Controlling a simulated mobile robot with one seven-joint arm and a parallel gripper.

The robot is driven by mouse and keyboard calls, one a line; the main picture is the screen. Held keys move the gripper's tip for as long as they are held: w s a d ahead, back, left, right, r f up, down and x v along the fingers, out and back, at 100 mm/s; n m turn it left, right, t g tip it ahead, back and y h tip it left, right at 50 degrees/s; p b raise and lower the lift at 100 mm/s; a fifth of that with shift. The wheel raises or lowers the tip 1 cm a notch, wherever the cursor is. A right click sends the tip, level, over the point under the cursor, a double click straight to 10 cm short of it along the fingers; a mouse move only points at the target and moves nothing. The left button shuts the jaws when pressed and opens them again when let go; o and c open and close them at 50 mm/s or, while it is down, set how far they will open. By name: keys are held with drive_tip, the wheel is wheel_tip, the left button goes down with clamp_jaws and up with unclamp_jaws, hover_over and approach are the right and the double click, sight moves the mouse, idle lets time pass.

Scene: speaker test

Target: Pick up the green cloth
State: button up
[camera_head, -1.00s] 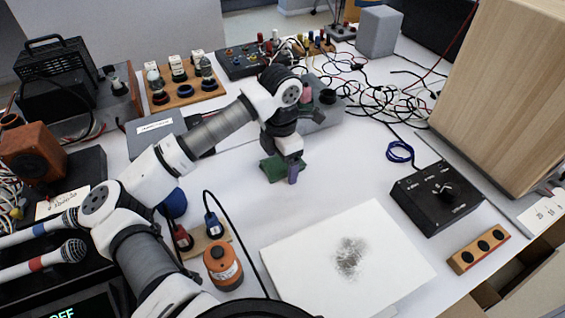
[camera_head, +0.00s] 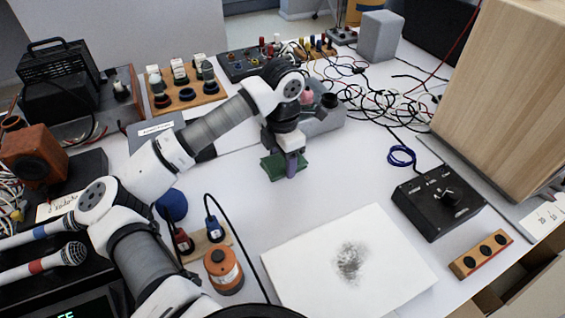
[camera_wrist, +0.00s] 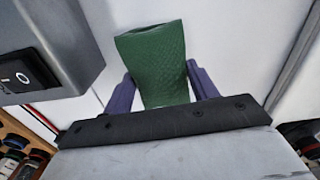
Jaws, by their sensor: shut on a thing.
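The green cloth (camera_head: 272,168) is at the middle of the white table in the head view, partly hidden by my gripper (camera_head: 288,165). In the wrist view the green cloth (camera_wrist: 158,62) stands bunched between the two purple fingers of my gripper (camera_wrist: 164,84), with its upper part reaching beyond the fingertips. My gripper is shut on the cloth. I cannot tell whether the cloth is clear of the table.
A grey box with a switch (camera_wrist: 45,45) is close beside my gripper. A white sheet with dark powder (camera_head: 350,262), an orange container (camera_head: 223,270) and a black control box (camera_head: 438,200) stand nearer the front. Loose cables (camera_head: 385,105) lie at the back right.

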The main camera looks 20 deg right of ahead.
sight(282, 160)
wheel_tip(282, 160, up, 16)
drive_tip(key=shift+b, duration=0.4)
drive_tip(key=shift+o, duration=1.2)
drive_tip(key=shift+c, duration=0.9)
